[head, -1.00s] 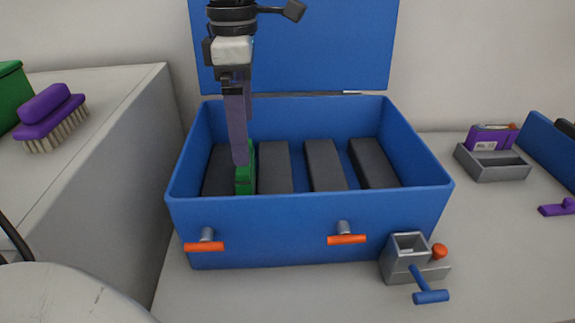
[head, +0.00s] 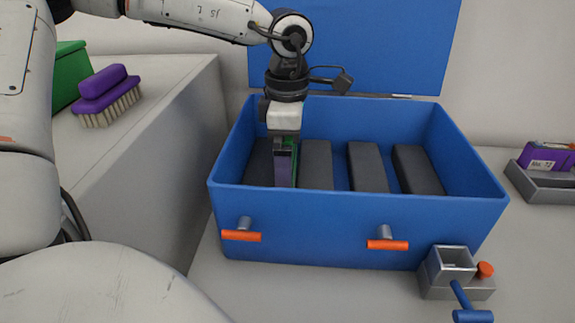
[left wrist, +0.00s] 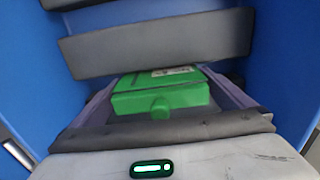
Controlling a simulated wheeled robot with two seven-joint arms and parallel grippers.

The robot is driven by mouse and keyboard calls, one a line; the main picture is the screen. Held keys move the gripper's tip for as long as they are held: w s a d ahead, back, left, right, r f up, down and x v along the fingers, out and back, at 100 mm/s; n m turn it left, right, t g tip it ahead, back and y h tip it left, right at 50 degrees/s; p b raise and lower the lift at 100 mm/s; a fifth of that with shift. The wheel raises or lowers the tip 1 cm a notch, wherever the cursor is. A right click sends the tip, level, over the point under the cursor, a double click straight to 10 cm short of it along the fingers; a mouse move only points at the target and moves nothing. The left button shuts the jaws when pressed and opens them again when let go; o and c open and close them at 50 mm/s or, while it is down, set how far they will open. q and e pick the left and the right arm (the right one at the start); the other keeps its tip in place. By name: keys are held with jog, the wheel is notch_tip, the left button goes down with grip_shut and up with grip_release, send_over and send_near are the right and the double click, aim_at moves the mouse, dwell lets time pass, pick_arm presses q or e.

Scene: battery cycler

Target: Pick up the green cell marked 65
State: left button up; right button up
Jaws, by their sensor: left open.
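The green cell (left wrist: 163,92) lies between the two fingers of my left gripper in the left wrist view, with a rounded tab at its near end. Its pale label is too blurred to read. In the head view only a sliver of the cell (head: 294,144) shows behind my left gripper (head: 285,168). That gripper points down into the left part of the open blue box (head: 350,225). Its fingers (left wrist: 165,100) are open, one on each side of the cell; I cannot tell whether either touches it. My right gripper is not in view.
Several dark grey dividers (head: 367,167) stand in the box, with a raised lid (head: 355,45) behind. Orange-handled latches (head: 387,244) are on its front. A grey fixture with a blue handle (head: 455,275) stands front right. A purple brush (head: 105,95) sits on the left counter.

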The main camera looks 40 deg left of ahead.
pick_arm(q)
jog(key=shift+w+r, duration=0.1)
jog(key=c, duration=1.3)
